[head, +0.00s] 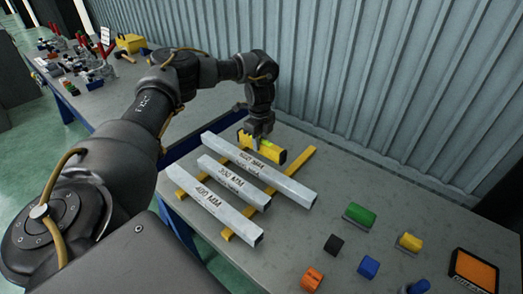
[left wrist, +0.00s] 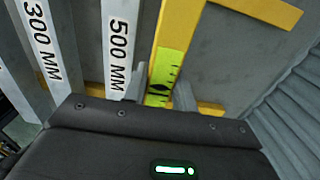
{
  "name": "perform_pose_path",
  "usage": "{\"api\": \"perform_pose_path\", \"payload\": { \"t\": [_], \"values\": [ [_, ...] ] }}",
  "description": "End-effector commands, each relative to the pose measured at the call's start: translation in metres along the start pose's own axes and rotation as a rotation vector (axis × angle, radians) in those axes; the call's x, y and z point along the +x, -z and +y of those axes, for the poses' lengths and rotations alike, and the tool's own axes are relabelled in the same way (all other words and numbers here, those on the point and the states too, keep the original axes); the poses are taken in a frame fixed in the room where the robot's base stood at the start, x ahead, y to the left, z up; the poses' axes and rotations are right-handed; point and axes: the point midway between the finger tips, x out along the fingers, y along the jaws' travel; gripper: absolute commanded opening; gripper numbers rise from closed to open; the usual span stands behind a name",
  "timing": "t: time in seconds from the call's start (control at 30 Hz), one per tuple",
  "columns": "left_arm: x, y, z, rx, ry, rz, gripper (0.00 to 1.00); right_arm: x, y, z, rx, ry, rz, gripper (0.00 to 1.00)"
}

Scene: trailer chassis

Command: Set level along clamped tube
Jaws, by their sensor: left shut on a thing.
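The yellow level (head: 273,152) has a bright green vial window, which also shows in the left wrist view (left wrist: 167,68). My left gripper (head: 257,141) is shut on the level from above, at the far side of the tubes. Three grey square tubes lie side by side: the 500 MM tube (head: 292,185) nearest the level, the 300 MM tube (head: 232,182) in the middle, and the 400 MM tube (head: 212,198) nearest me. I see no clamp on any of them. Whether the level touches the bench or a tube is unclear. My right gripper is out of view.
Yellow support bars (head: 298,160) lie under the tubes. Right on the bench are green (head: 360,214), yellow (head: 410,242), black (head: 334,245), blue (head: 368,267) and orange (head: 312,279) blocks and an orange-black box (head: 472,270). A corrugated wall (head: 380,80) stands behind.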

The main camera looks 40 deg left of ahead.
Motion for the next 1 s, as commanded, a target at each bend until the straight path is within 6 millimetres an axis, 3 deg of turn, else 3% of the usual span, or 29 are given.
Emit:
{"api": "perform_pose_path", "payload": {
  "t": [0.3,0.73,0.77,0.9,1.0],
  "values": [
    [0.035,0.007,-0.002,-0.001,-0.002,0.000,0.00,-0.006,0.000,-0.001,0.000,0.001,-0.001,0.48],
    [0.043,0.007,-0.002,0.000,-0.002,0.001,0.00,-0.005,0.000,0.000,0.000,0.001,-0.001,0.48],
    [0.043,0.007,-0.002,0.000,-0.002,0.000,0.31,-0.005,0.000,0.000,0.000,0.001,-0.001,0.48],
    [0.042,0.007,-0.002,0.000,-0.002,0.000,0.49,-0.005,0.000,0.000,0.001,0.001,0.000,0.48],
    [0.042,0.007,-0.002,0.000,-0.002,0.000,0.49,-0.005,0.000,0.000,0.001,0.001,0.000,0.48]
  ]
}}
